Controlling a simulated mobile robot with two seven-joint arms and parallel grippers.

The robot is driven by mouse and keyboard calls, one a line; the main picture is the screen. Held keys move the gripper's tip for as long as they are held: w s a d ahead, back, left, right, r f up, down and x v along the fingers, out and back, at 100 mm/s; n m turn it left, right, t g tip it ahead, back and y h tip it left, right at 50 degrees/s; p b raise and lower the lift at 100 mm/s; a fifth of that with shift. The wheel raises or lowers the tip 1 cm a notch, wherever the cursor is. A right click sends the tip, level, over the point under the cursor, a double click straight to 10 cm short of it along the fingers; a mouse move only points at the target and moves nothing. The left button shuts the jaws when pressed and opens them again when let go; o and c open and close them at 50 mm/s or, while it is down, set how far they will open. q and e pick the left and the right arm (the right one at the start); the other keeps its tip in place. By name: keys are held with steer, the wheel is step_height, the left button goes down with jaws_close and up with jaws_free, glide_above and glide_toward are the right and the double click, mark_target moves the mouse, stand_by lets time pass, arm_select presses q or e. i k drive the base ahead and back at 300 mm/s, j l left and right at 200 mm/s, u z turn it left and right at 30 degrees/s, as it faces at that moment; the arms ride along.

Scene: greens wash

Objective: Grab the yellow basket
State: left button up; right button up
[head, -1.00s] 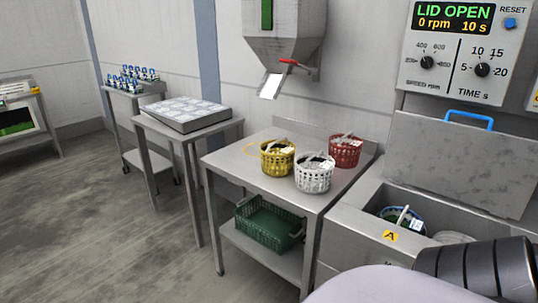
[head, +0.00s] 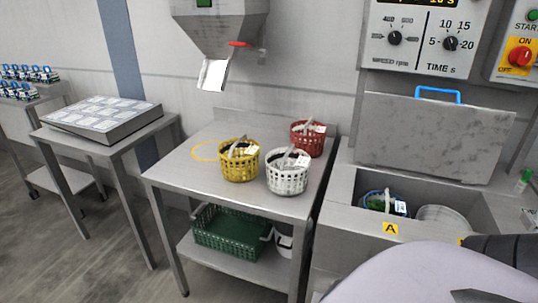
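The yellow basket (head: 239,168) stands upright on the steel table (head: 180,176) under the hopper, at the table's middle. It has a grey handle and a pale tag. A white basket (head: 287,178) stands close on its right, and a red basket (head: 307,141) stands behind to the right. Neither of my grippers shows in the head view. Only parts of my own arm show at the lower right, away from the baskets.
A steel hopper (head: 218,30) with a chute hangs above the table. At right, an open-lidded machine (head: 345,215) marked A holds a blue basket (head: 378,200). A green crate (head: 228,235) sits on the lower shelf. Floor at lower left is clear.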

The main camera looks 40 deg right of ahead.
mark_target(244, 169)
steer(key=i+z, duration=0.15)
steer(key=z, duration=0.25)
steer(key=i+z, duration=0.15)
steer(key=z, duration=0.25)
steer(key=i+z, duration=0.2)
steer(key=z, duration=0.2)
steer(key=k+j, duration=0.05)
